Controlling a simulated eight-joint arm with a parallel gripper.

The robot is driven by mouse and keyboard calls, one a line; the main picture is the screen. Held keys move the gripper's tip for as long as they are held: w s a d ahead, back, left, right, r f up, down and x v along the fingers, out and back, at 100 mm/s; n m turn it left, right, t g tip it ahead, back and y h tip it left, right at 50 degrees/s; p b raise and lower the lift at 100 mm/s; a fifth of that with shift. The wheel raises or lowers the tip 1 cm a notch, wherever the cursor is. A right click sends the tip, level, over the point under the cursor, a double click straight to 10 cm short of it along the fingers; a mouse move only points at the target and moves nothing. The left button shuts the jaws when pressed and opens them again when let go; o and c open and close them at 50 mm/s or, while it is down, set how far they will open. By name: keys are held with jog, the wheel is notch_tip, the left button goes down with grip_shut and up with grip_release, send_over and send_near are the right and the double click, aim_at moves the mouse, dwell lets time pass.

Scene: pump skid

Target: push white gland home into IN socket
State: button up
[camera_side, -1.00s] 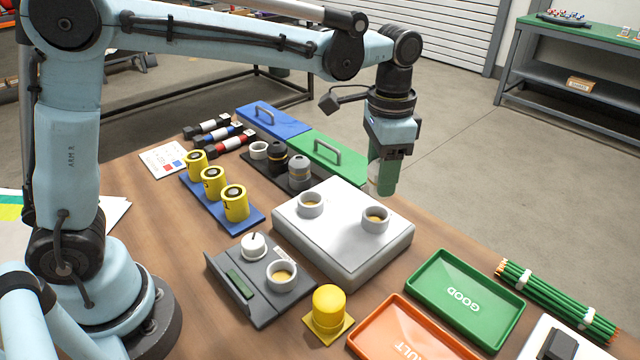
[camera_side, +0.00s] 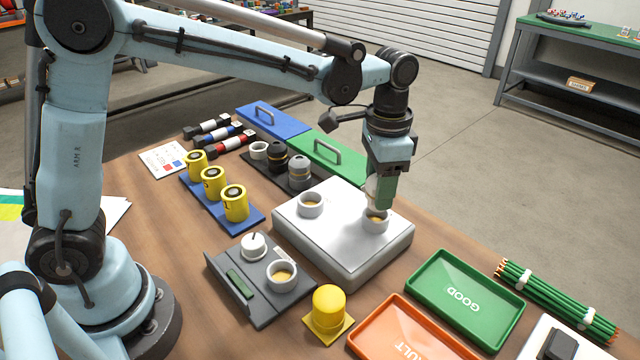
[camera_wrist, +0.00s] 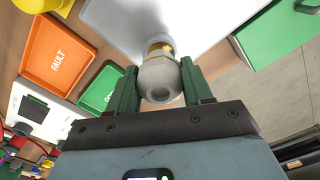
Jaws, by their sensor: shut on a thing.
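My gripper (camera_side: 381,190) is directly above the right-hand socket (camera_side: 375,222) on the pale grey block (camera_side: 345,262). In the wrist view its green fingers (camera_wrist: 158,88) are shut on the white gland (camera_wrist: 160,78), one on each side. In the side view the gland's lower end is close to the socket rim; I cannot tell how far in it is. The wrist view shows a brass-coloured ring (camera_wrist: 159,47) just beyond the gland. The block's left-hand socket (camera_side: 310,205) is empty. No IN label is readable on the block.
A grey fixture (camera_side: 252,310) with a third socket stands in front of the block. A yellow domed part (camera_side: 328,308), a green GOOD tray (camera_side: 440,309) and an orange FAULT tray (camera_side: 384,331) lie nearby. Yellow cylinders (camera_side: 235,203) stand left; a green handled panel (camera_side: 345,165) lies behind.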

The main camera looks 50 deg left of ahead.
jog(key=shift+f, duration=1.75)
dwell(0.5)
jog(key=o, duration=1.3)
jog(key=shift+c, duration=0.2)
notch_tip(320, 180, up, 12)
jog(key=shift+r, duration=0.1)
